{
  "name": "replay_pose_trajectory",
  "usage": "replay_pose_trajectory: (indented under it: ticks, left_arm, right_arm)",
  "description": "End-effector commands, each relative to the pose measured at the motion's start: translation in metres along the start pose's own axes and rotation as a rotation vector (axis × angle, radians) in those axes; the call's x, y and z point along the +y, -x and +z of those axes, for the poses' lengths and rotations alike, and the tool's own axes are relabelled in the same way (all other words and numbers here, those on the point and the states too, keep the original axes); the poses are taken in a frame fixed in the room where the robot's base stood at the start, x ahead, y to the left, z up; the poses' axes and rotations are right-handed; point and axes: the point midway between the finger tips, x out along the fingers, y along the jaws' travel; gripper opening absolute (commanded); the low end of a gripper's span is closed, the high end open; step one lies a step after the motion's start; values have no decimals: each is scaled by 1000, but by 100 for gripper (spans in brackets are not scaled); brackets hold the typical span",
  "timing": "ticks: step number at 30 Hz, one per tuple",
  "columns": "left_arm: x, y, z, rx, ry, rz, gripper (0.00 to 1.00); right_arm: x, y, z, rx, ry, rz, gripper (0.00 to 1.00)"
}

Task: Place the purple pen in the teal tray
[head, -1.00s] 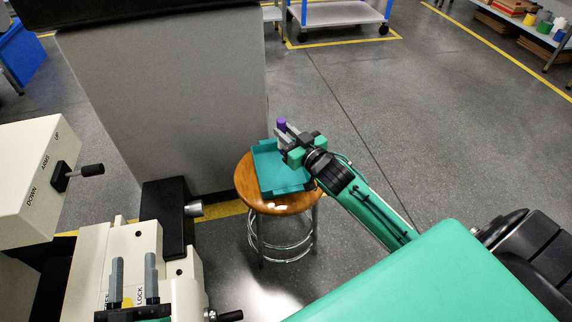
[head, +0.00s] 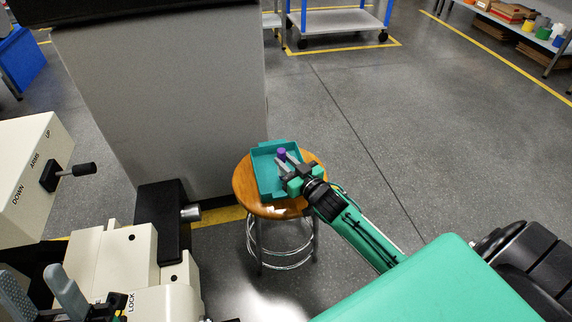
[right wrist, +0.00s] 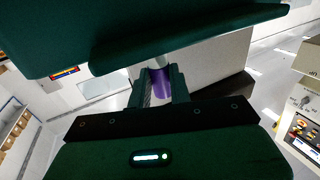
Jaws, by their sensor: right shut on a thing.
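The purple pen (head: 282,153) is upright between the fingers of my right gripper (head: 284,161), which is shut on it. The pen and fingers are over the teal tray (head: 267,181), near its right side. The pen's lower end is hidden, so I cannot tell whether it touches the tray floor. The tray lies on a round wooden stool (head: 242,187) and looks otherwise empty. In the right wrist view the pen (right wrist: 160,84) shows between the two fingers.
A cream machine (head: 90,250) with levers fills the lower left. A large grey cabinet (head: 165,110) stands behind and left of the stool. A wheeled cart (head: 340,20) and a shelf (head: 530,32) are farther back. The floor right of the stool is clear.

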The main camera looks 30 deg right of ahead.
Motion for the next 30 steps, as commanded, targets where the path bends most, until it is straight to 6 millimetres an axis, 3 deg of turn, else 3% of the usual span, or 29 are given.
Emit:
replay_pose_trajectory:
  ticks: [12,13,16,26,30]
  left_arm:
    - [0,0,-4,25,-3,2,45]
    - [0,-1,-4,28,-3,2,45]
    - [0,-1,-4,27,-3,2,45]
    - [0,-1,-4,24,-3,2,45]
    - [0,-2,2,-20,1,-2,45]
  right_arm:
    - [0,0,4,0,0,0,4]
    - [0,0,5,0,0,0,22]
    - [0,0,4,0,0,0,42]
    - [0,0,2,1,1,0,42]
    - [0,10,2,-2,0,0,42]
